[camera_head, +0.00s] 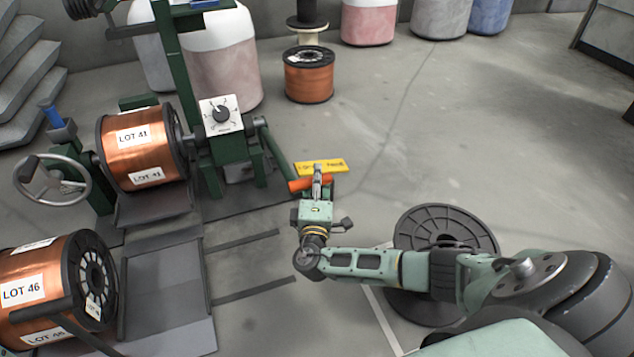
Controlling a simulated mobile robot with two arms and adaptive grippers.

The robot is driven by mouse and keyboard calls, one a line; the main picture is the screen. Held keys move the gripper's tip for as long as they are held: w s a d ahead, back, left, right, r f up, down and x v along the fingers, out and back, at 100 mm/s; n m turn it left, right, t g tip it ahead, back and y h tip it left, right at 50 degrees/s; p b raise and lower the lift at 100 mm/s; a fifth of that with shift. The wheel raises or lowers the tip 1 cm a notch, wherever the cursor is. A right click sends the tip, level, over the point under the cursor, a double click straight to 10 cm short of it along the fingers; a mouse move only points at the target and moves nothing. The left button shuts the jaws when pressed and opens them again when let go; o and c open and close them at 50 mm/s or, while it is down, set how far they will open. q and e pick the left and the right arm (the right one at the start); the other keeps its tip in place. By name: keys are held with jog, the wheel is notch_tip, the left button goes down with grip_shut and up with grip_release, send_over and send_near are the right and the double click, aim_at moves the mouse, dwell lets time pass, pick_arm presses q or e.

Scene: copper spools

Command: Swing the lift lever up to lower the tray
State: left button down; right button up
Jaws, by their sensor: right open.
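The lift lever (274,146) is a dark green bar on the right side of the green machine. It slopes down toward the floor and ends in an orange grip (298,184). My right gripper (318,181) is open at the orange grip, with its fingers over the grip's right part. I cannot tell whether they touch it. The tray (152,207) looks like the grey plate under the copper spool marked LOT 41 (125,155). My left gripper is out of view.
A yellow sign (334,166) lies just beyond my right gripper. A spool marked LOT 46 (30,292) sits at the lower left by a grey ramp (160,290). An empty dark reel (420,222) lies under my right arm. The floor at right is clear.

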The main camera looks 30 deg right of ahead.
jog(key=shift+c, duration=0.2)
grip_shut()
dwell(0.4)
